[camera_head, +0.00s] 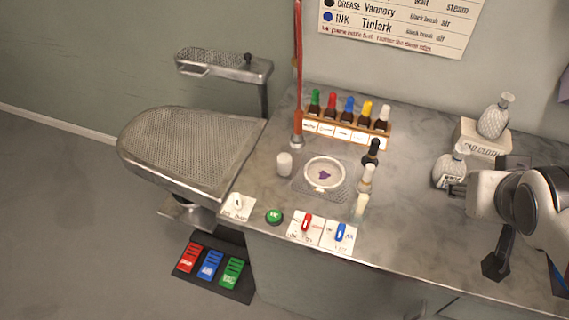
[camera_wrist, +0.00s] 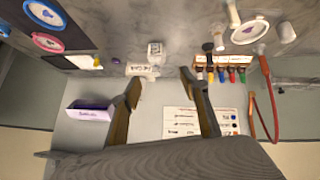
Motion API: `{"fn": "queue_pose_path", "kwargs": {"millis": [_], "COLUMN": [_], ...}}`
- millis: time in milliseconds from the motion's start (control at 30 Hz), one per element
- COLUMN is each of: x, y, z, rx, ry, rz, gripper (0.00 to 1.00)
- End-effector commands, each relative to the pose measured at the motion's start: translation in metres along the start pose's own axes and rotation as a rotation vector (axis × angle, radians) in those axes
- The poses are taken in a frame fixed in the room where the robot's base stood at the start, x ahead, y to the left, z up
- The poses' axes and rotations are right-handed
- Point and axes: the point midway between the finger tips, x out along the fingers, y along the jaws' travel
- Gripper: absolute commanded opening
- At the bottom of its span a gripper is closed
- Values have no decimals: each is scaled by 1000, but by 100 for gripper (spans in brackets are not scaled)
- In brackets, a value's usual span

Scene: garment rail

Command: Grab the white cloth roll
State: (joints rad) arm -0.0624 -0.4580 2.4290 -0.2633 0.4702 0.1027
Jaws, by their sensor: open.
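A white lettered block (camera_wrist: 142,70) and a small white object (camera_wrist: 155,49) show beyond the fingertips.
A rack of coloured bottles (camera_head: 347,128), a round white dish (camera_head: 324,174), a small white cylinder (camera_head: 284,164) and upright small bottles (camera_head: 366,180) stand left of my gripper. A padded press board (camera_head: 190,150) juts out left.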

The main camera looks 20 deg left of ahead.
Motion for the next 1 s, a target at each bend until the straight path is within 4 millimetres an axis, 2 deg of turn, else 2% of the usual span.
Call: {"fn": "queue_pose_path", "kwargs": {"millis": [267, 467, 733, 1000], "x": [44, 73, 109, 138], "y": [-20, -47, -101, -168], "z": [-55, -88, -119, -130], "rx": [-116, -200, -308, -400], "ry": [120, 209, 317, 408], "rz": [-27, -81, -199, -367], "gripper": [44, 44, 44, 44]}}
